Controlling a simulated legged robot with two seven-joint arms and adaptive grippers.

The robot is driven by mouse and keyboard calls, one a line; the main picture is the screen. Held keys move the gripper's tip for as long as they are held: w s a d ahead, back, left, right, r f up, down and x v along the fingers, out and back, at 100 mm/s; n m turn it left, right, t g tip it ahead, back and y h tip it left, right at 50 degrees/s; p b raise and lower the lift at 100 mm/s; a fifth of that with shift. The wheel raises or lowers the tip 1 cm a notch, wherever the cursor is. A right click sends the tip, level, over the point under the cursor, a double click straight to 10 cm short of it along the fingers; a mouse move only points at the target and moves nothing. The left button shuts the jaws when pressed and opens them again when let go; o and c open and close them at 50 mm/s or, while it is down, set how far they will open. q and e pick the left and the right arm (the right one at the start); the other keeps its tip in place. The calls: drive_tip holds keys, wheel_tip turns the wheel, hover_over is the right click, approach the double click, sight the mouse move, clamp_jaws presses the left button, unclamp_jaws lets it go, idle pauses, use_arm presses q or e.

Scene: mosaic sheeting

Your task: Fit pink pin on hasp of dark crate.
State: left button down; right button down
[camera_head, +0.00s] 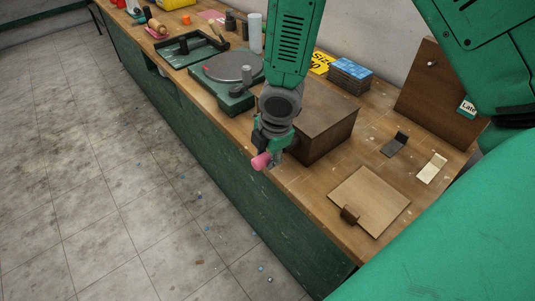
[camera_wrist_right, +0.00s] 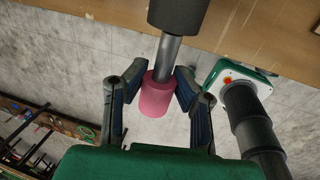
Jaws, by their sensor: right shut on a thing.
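The dark brown crate (camera_head: 322,124) stands on the wooden bench, with its lid down. My right gripper (camera_head: 267,155) is at the crate's left front side, above the bench's front edge. It is shut on the pink pin (camera_head: 261,161), whose pink head points out over the floor. In the right wrist view, the pink pin's head (camera_wrist_right: 157,96) sits between the two fingers. Its grey shaft (camera_wrist_right: 168,52) runs up to a dark round part (camera_wrist_right: 178,14); I cannot tell whether it enters it. The hasp cannot be made out in the head view. My left gripper is not in view.
A green turntable-like device (camera_head: 228,75) stands left of the crate. Blue boxes (camera_head: 349,74) are behind it. A wooden board (camera_head: 368,200) with a brown block, a dark hinged plate (camera_head: 395,144) and a pale plate (camera_head: 432,168) lie to the right. An upright brown panel (camera_head: 430,85) is at the back right.

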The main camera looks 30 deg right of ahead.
drive_tip(key=shift+a+r, duration=0.1)
drive_tip(key=shift+a, duration=0.35)
drive_tip(key=shift+r, duration=0.1)
drive_tip(key=shift+d, duration=0.45)
drive_tip(key=shift+d+p, duration=0.4)
drive_tip(key=shift+d, duration=0.55)
drive_tip(key=shift+w, duration=0.15)
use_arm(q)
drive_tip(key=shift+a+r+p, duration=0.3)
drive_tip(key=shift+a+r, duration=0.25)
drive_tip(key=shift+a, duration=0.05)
use_arm(e)
drive_tip(key=shift+d, duration=0.15)
